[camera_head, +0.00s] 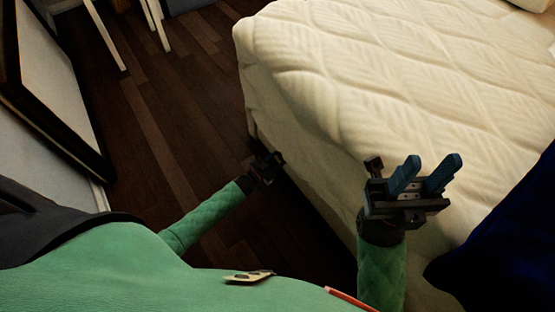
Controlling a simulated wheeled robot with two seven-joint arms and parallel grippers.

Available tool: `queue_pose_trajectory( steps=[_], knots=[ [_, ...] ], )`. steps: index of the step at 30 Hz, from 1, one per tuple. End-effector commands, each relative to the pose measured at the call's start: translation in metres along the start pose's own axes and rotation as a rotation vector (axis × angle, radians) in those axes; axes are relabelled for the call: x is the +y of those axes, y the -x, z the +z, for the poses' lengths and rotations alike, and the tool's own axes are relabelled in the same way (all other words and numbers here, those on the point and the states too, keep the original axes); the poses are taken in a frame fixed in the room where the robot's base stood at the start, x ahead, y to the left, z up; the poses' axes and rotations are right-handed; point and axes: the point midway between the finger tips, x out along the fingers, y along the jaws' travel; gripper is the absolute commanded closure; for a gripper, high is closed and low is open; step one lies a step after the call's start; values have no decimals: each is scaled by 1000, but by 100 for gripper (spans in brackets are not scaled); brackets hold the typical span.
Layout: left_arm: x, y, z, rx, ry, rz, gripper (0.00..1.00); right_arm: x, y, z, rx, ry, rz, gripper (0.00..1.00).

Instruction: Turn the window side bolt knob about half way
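No window side bolt knob can be made out in this view. A dark-framed pale panel (42,75) stands at the left wall; I cannot tell whether it is a window, and no bolt shows on it. My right gripper (428,170) is at the right, in front of the bed's side edge. Its two blue fingers stand apart with nothing between them. My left gripper (266,168) is small and dark near the middle, over the floor beside the bed. Its fingers are too dark to read.
A bed with a cream quilted mattress (340,65) fills the upper right. A dark blue cloth (500,245) lies at the right edge. White furniture legs (105,38) stand at the upper left. The dark wooden floor (175,120) between wall and bed is clear.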

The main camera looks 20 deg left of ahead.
Motion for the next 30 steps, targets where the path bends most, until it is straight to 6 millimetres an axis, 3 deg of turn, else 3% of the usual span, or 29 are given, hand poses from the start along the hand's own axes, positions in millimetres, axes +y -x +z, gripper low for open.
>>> queue_pose_trajectory(
  steps=[14,30],
  knots=[
    [0,0,1,10,-72,-1,84,0,3,1,-2,-2,3,64],
    [-1,0,4,74,-520,-7,84,-3,10,5,15,-33,17,64]
  ],
)
